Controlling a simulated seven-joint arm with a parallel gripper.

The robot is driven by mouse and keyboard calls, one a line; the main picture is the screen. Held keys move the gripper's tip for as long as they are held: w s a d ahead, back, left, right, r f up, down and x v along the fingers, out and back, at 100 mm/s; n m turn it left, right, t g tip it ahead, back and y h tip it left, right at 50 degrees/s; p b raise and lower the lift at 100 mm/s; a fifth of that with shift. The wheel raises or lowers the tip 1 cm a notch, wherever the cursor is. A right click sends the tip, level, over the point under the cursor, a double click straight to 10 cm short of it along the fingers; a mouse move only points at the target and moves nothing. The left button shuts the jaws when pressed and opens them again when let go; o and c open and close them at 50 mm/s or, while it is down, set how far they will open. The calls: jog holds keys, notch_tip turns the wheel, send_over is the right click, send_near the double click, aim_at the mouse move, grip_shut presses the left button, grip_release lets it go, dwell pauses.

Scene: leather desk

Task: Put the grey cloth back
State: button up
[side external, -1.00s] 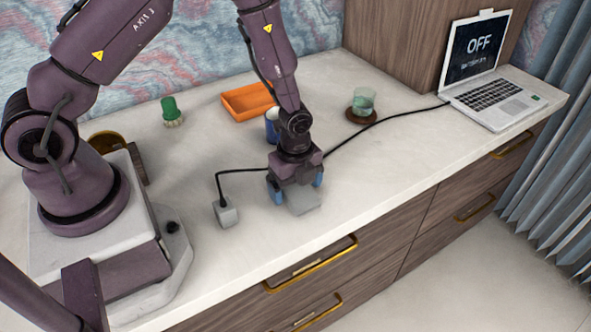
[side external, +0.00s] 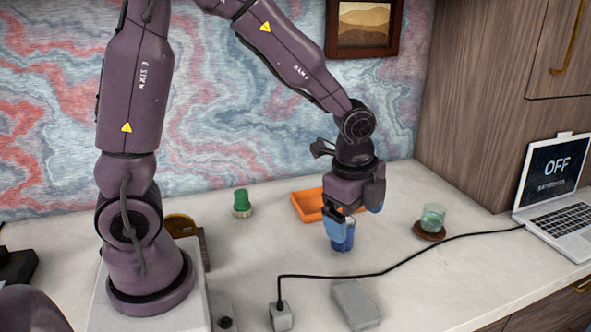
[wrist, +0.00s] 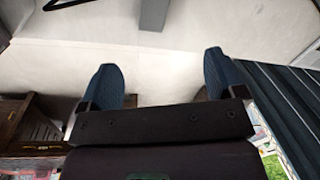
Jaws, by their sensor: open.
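The grey cloth (side external: 355,304) lies as a flat, folded rectangle on the pale desktop near the front, right of the grey plug block. A grey shape (wrist: 154,14) at the top of the wrist view looks like the same cloth, cut off by the frame edge. My gripper (side external: 356,213) is raised behind the cloth and clear of it, tilted, with its blue fingers apart. In the wrist view my gripper (wrist: 160,82) is open with nothing seen between the fingers.
An orange tray (side external: 308,206) stands behind the cup. A green-topped brush (side external: 241,203) is at the back left. A glass (side external: 432,217) sits on a brown coaster. A black cable runs from the plug block (side external: 280,316) to the laptop (side external: 552,195), passing behind the cloth.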

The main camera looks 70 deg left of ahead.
jog(key=s+r+n+t, duration=0.4)
jog(key=s+r+n, duration=0.9)
jog(key=shift+s+a+r+h, duration=0.25)
jog(key=shift+s+r+h, duration=0.05)
jog(key=shift+s+r, duration=0.1)
